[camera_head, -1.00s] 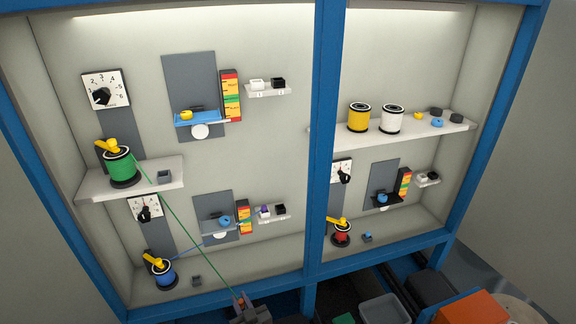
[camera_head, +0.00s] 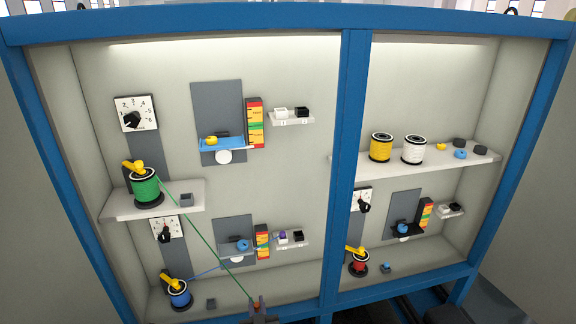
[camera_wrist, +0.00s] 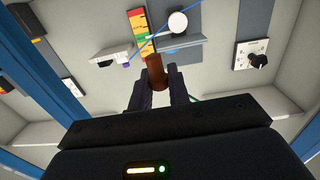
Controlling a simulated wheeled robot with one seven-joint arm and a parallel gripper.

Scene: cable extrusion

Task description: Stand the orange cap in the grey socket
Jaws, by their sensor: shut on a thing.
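My gripper (camera_head: 258,313) is at the bottom edge of the head view, in front of the cabinet. It is shut on the orange cap (camera_wrist: 156,73), which shows as a dark orange cylinder between the fingers in the wrist view. A green cable runs from the green spool (camera_head: 145,187) down to the gripper. A small grey block (camera_head: 186,200), which looks like a socket, sits on the upper left shelf beside that spool. A similar grey block (camera_head: 211,304) sits on the cabinet floor beside the blue spool (camera_head: 179,294). I cannot tell which is the task's socket. The gripper is apart from both.
A blue post (camera_head: 344,190) divides the cabinet. The upper left shelf (camera_head: 120,208) juts out under the green spool. A blue cable runs from the blue spool past a grey panel and a coloured scale (camera_head: 262,241). Yellow and white spools stand on the right shelf (camera_head: 345,160).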

